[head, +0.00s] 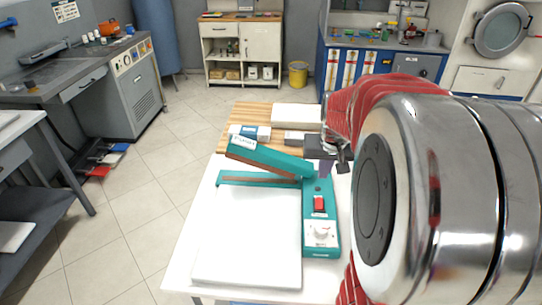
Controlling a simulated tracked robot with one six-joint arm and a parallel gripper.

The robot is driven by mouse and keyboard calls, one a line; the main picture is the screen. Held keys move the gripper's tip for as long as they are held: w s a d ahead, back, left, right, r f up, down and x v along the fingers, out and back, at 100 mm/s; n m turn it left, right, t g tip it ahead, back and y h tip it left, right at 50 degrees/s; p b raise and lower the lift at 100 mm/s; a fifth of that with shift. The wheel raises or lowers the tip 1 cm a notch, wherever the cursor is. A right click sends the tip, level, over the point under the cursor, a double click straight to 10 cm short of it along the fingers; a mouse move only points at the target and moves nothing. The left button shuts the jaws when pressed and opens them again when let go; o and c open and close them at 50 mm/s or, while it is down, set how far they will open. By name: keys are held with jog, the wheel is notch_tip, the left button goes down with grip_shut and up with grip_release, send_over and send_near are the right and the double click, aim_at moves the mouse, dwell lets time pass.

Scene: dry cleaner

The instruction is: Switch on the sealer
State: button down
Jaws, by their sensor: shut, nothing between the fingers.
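The sealer (309,225) is a teal machine on a white table. Its lever arm (268,157) is raised at an angle over the lower bar. A red switch (319,203) sits on top of the sealer's control box, above a white dial (319,233). Whether the switch is on or off cannot be told. My gripper (338,155) is partly visible beyond the switch, near the back end of the control box. It is shut and empty, and my large arm link hides part of it. Contact with the sealer cannot be made out.
A white pad (247,240) lies in front of the sealer bar. Small boxes (249,132) and a white block (297,116) lie on a striped wooden board (252,113) behind. My arm covers the right side.

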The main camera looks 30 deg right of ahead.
aim_at(318, 200)
jog(key=shift+d+f, duration=0.1)
jog(key=shift+d, duration=0.1)
jog(key=shift+s+a+x, duration=0.1)
jog(key=shift+s+x, duration=0.05)
jog(key=shift+x, duration=3.35)
jog(key=shift+s+a+x, duration=0.1)
jog(key=shift+a+x, duration=0.05)
jog(key=shift+x, duration=3.3)
jog(key=shift+f, duration=0.1)
jog(key=shift+d, duration=0.1)
